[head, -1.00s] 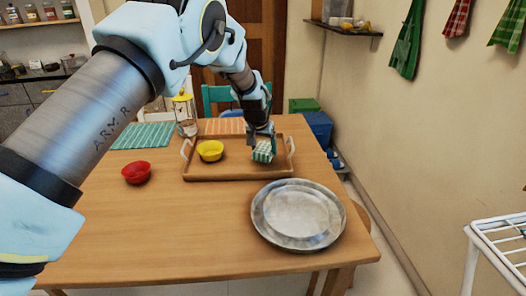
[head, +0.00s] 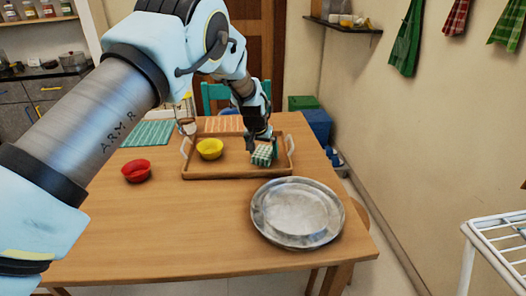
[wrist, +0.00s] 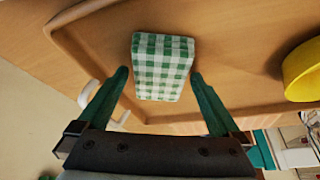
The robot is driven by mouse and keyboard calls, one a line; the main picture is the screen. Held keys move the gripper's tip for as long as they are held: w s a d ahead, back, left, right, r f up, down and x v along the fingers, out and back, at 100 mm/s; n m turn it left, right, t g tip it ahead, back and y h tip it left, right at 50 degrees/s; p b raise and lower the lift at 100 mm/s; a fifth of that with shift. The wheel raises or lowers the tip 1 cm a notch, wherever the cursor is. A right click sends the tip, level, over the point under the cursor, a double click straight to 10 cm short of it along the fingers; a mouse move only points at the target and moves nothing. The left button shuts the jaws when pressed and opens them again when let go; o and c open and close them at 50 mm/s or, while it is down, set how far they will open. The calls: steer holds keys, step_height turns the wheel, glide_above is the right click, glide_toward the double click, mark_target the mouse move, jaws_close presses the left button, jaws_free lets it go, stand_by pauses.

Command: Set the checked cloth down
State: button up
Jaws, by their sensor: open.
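The green-and-white checked cloth (head: 262,157) is a folded block resting in the right part of the wooden tray (head: 225,174) on the table. In the wrist view the cloth (wrist: 162,66) lies on the tray floor, just beyond my fingertips. My gripper (head: 261,141) is open over the cloth. In the wrist view its two green fingers (wrist: 160,74) stand apart, one to each side of the cloth's near end. The fingers partly hide the cloth in the head view.
A yellow bowl (head: 210,149) sits in the tray's left part. A red bowl (head: 136,171) stands left of the tray. A round metal platter (head: 297,212) lies in front at the right. Striped mats (head: 147,133) lie behind. The table's front left is clear.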

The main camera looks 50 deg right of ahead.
steer(key=b+v, duration=0.2)
steer(key=v, duration=1)
steer(key=w+a+r+n+y, duration=0.15)
steer(key=w+a, duration=0.35)
steer(key=a, duration=0.6)
steer(key=w+a+r+n, duration=0.1)
steer(key=w+a+n, duration=0.2)
steer(key=w+a, duration=0.55)
steer(key=w+a+r+n+y, duration=0.1)
steer(key=w+a+n, duration=0.15)
steer(key=a, duration=1.15)
steer(key=s+a+n, duration=0.2)
steer(key=s+a, duration=0.3)
steer(key=a, duration=0.9)
steer(key=s+a+n+y, duration=0.1)
steer(key=s+a+n, duration=0.2)
steer(key=a, duration=1.1)
steer(key=s, duration=0.3)
steer(key=shift+f+n, duration=0.3)
steer(key=shift+f, duration=0.05)
steer(key=shift+s+y, duration=0.1)
steer(key=shift+y, duration=0.15)
